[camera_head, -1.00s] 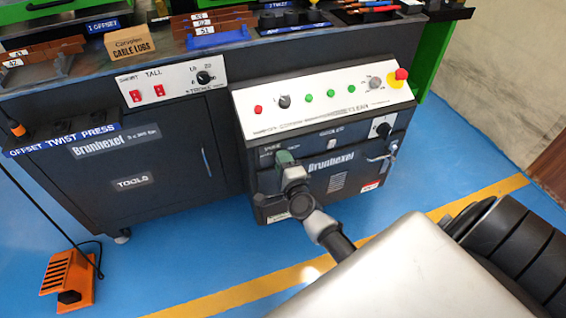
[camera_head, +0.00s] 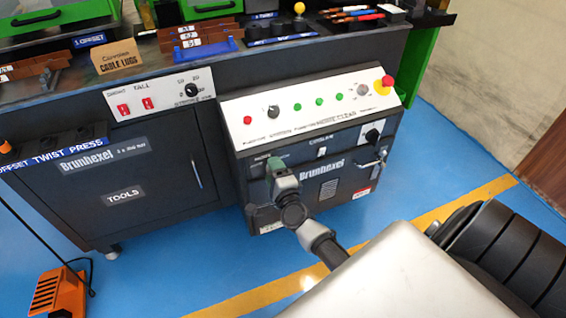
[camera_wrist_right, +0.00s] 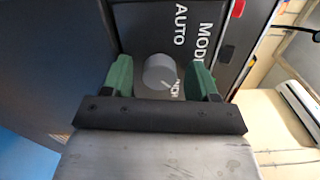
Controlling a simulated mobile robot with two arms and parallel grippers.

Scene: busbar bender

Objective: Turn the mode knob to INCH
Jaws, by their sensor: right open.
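The mode knob (camera_wrist_right: 159,72) is a round grey knob on the dark panel in the right wrist view. The words MODE and AUTO are readable beside it, and a partly covered label ending in "CH" lies at its lower right. A pale line on the knob's lower right side faces that label. My right gripper (camera_wrist_right: 160,82) is open, its green fingers on either side of the knob with visible gaps. In the head view my right gripper (camera_head: 276,164) is at the machine's front and hides the knob. My left gripper is not in view.
The sloped control panel (camera_head: 330,115) above has several buttons and a red emergency stop (camera_head: 387,81). Another black knob (camera_head: 372,136) and a metal handle (camera_head: 377,162) are to the right. An orange foot pedal (camera_head: 58,293) stands on the open blue floor.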

